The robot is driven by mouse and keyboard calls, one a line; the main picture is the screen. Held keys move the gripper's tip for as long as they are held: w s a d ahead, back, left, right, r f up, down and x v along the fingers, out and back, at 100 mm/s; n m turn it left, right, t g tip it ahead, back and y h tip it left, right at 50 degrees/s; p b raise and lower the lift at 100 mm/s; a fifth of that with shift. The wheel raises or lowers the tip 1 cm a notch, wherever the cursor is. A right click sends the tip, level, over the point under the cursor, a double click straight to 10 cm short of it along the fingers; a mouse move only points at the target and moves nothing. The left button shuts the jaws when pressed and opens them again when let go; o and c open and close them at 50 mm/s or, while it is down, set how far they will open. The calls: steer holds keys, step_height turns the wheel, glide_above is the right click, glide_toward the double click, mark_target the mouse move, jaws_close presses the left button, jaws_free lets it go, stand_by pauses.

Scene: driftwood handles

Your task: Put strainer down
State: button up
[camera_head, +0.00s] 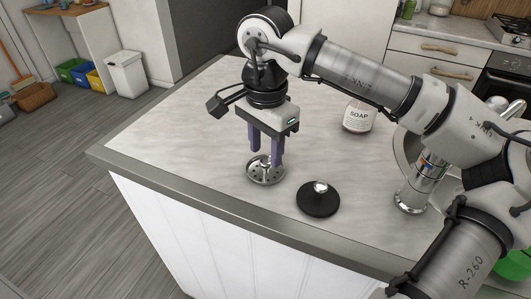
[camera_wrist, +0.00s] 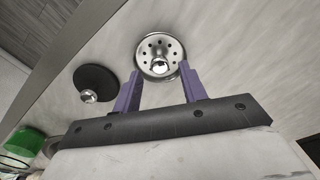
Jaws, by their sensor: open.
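The strainer (camera_head: 266,171), a round metal disc with holes and a small knob, lies flat on the pale countertop (camera_head: 190,130) near its front-left part. It also shows in the wrist view (camera_wrist: 160,55), just beyond the fingertips. My gripper (camera_head: 265,158) is open above the strainer with its two purple fingers pointing down. In the wrist view the fingers (camera_wrist: 156,78) are apart with nothing between them; the right fingertip overlaps the strainer's edge in the picture. Whether a finger touches the rim I cannot tell.
A black round stopper with a metal knob (camera_head: 318,200) lies to the right of the strainer. A soap bottle (camera_head: 359,116) stands behind, and a faucet (camera_head: 411,197) and sink are at the right. The counter's front edge is close. The counter to the left is clear.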

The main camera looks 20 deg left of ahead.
mark_target(266, 161)
step_height(266, 161, up, 10)
stand_by(0.3)
